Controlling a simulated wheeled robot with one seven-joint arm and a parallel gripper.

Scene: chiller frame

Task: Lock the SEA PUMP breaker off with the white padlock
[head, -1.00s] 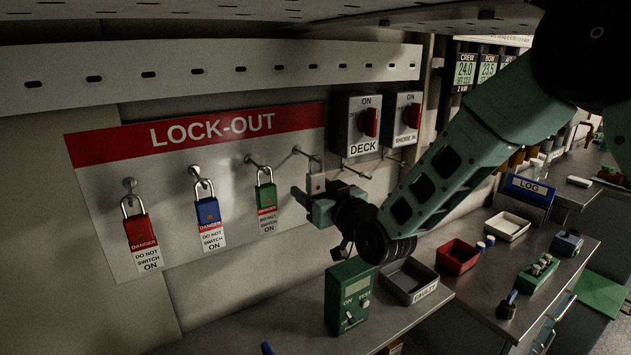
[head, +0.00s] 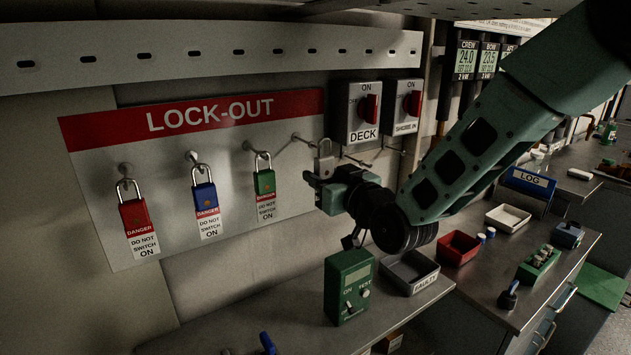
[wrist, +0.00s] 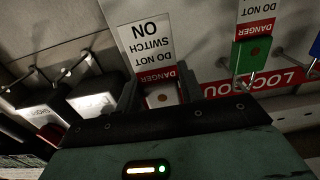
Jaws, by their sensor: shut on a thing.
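The white padlock (head: 325,165) is upright between the fingers of my gripper (head: 316,178), at the right end of the lock-out board. Its shackle is close to the tip of the rightmost peg (head: 305,141); I cannot tell whether it is still around it. In the wrist view, the padlock body (wrist: 160,97) sits between both fingers, with its white and red DO NOT SWITCH ON tag (wrist: 147,45) beyond. My gripper is shut on the padlock. No breaker marked SEA PUMP can be read in these views.
Red (head: 134,215), blue (head: 205,197) and green (head: 265,182) padlocks hang on pegs to the left. The DECK breaker (head: 363,112) and another breaker (head: 405,106) are at the right, red handles at ON. A green tester (head: 348,287) and grey tray (head: 410,271) stand on the bench below.

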